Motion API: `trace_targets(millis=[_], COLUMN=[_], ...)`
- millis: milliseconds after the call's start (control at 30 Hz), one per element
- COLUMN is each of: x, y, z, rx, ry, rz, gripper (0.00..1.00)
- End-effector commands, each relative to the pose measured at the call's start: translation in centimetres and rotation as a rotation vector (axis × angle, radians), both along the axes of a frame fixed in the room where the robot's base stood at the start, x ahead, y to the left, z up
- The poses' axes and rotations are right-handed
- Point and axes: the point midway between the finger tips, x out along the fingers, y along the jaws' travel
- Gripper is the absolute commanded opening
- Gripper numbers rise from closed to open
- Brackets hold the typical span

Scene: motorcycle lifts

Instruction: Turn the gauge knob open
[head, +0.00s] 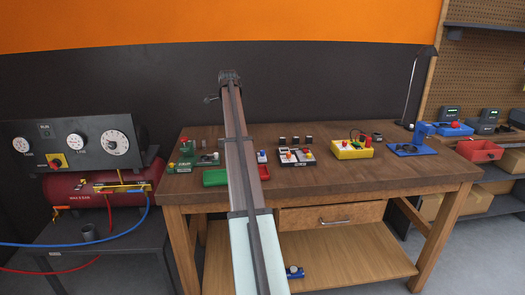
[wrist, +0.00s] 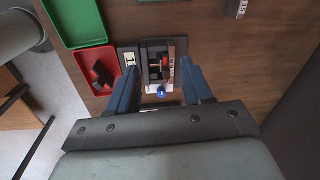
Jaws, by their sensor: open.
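The gauge panel (head: 70,142) stands at the far left in the head view, with several round white dials. Which way the knob is turned is too small to tell. In the wrist view my gripper (wrist: 160,66) is open and empty, with blue fingers apart above the workbench. A small dark device (wrist: 158,66) with a red part and a blue knob (wrist: 162,92) shows between the fingers. The gauge panel is not seen in the wrist view. My gripper is hidden in the head view.
The wooden workbench (head: 330,190) holds a green tray (head: 215,178), a red tray (head: 264,172), a yellow box (head: 352,149) and other small devices. A red tank (head: 90,192) with blue and red hoses sits below the panel. A lamp (head: 412,90) stands at right.

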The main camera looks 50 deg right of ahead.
Motion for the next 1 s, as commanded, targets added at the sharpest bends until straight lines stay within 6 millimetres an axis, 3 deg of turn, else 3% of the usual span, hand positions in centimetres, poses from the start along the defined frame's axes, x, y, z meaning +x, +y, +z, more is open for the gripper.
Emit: trace_targets(millis=[33,100,200,333,633,1000], x=[-1.4,-3.4,-5.8,-7.8,-8.7,-8.7], y=[-2.7,-5.2,-7.9,-10.1,-10.7,-10.6], z=[0.3,0.6,0.8,1.0,-0.6,-6.9], rx=[0.016,0.036,0.059,0.076,0.084,0.084], ry=[0.01,0.025,0.041,0.056,0.063,0.062], rz=[-0.078,-0.178,-0.292,-0.385,-0.424,-0.422], gripper=[0.5,0.5,0.5,0.5,0.5,0.5])
